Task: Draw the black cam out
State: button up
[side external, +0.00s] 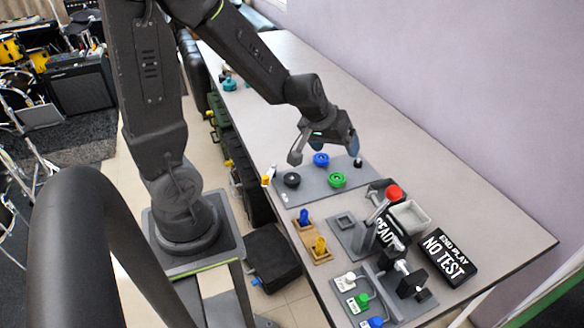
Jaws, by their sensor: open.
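A black round piece (291,180), which looks like the black cam, sits on the left part of a grey plate (315,194). A blue round piece (321,159) and a green round piece (337,180) sit on the same plate. A small black knob (357,162) stands near its right end. The exact height of the fingertips is hard to tell.
A wooden block with yellow pieces (320,245), a red button (393,192), a light grey bin (410,218) and a black NO TEST sign (449,257) stand nearer the camera. A grey fixture with coloured knobs (364,300) is at the front. The table behind is mostly clear.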

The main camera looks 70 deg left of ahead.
jog(key=a+f+n+g+y, duration=0.1)
jog(key=a+f+n+y, duration=0.15)
jog(key=a+f, duration=0.45)
jog(key=n+g+y, duration=0.1)
jog(key=n+g, duration=0.2)
jog(key=n, duration=0.1)
send_near(292, 180)
jog(key=f, duration=0.1)
jog(key=shift+x, duration=3.8)
jog(key=shift+a+r, duration=0.1)
jog(key=shift+c, duration=0.2)
jog(key=c, duration=1)
jog(key=shift+r+m, duration=0.25)
jog(key=shift+r, duration=1.5)
jog(key=shift+r, duration=0.1)
jog(key=shift+r, duration=1.4)
